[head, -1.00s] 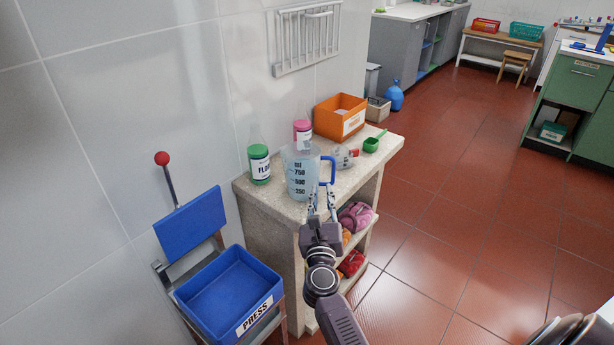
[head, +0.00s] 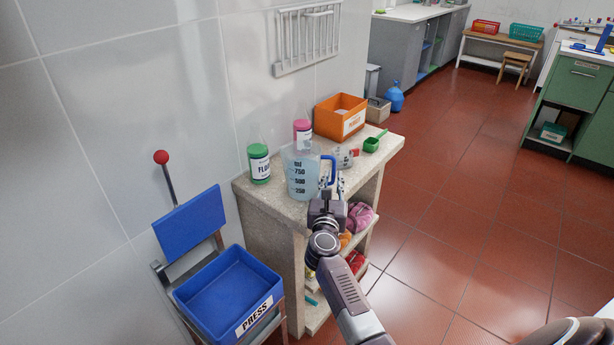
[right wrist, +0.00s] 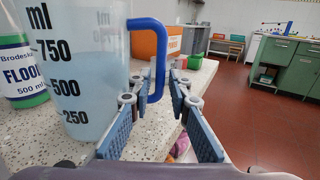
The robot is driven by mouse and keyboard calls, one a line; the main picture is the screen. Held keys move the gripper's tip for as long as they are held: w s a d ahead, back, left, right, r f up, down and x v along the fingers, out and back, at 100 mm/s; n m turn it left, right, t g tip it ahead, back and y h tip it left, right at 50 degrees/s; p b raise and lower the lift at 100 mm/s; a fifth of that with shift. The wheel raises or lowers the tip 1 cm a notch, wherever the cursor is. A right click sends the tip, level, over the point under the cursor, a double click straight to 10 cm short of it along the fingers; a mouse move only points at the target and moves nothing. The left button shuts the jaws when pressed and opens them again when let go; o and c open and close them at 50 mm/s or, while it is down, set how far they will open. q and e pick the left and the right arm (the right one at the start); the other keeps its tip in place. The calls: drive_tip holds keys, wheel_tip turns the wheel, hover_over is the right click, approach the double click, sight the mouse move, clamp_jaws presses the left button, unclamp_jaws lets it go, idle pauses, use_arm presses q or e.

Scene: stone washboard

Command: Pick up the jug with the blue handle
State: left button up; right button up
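The jug (head: 301,178) is clear with dark volume marks and a blue handle (head: 331,168). It stands upright on the stone washboard top (head: 262,196), its handle toward the right. My right gripper (head: 333,188) is at the handle, over the washboard's front edge. In the right wrist view the jug (right wrist: 80,70) fills the left side. The blue handle (right wrist: 159,62) hangs between the two open fingers of the right gripper (right wrist: 157,95), near their tips. I cannot tell whether either finger touches it. My left gripper is not in view.
A green-capped bottle (head: 259,164) stands left of the jug, a pink-lidded container (head: 302,131) behind it. An orange box (head: 340,117) and a green scoop (head: 372,144) are farther right. A blue press tray (head: 228,290) is at lower left. The red floor on the right is clear.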

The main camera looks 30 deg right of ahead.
drive_tip(key=shift+c, duration=0.7)
clamp_jaws()
drive_tip(key=shift+r, duration=0.15)
drive_tip(key=shift+r, duration=0.15)
